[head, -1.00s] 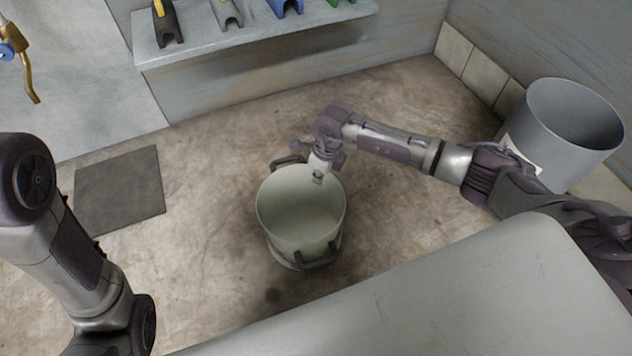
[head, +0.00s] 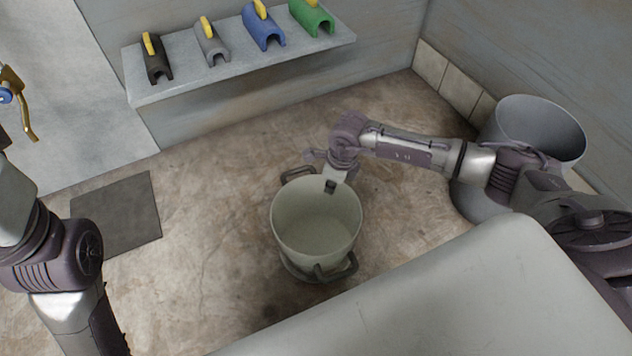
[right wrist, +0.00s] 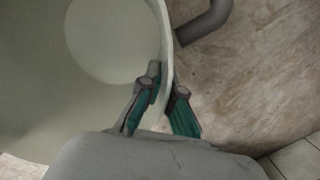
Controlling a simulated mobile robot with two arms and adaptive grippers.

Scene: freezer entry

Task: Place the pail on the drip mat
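The pale grey-green pail (head: 300,233) is upright with its open mouth facing up, and dark handles show on two sides. My right gripper (head: 331,186) is at its far rim. In the right wrist view, the pail (right wrist: 40,90) fills the left side, and the gripper (right wrist: 167,84) is shut on the rim, one finger inside and one outside. Whether the pail's base touches the floor is unclear. The dark square drip mat (head: 117,213) lies flat and bare on the floor to the left. My left gripper is out of view; only its arm shows.
A shelf (head: 200,80) on the back wall bears several coloured saddle-shaped blocks. A grey bin (head: 535,125) stands at the right, behind my right arm. A brass tap (head: 25,115) is at far left. The floor between pail and mat is clear.

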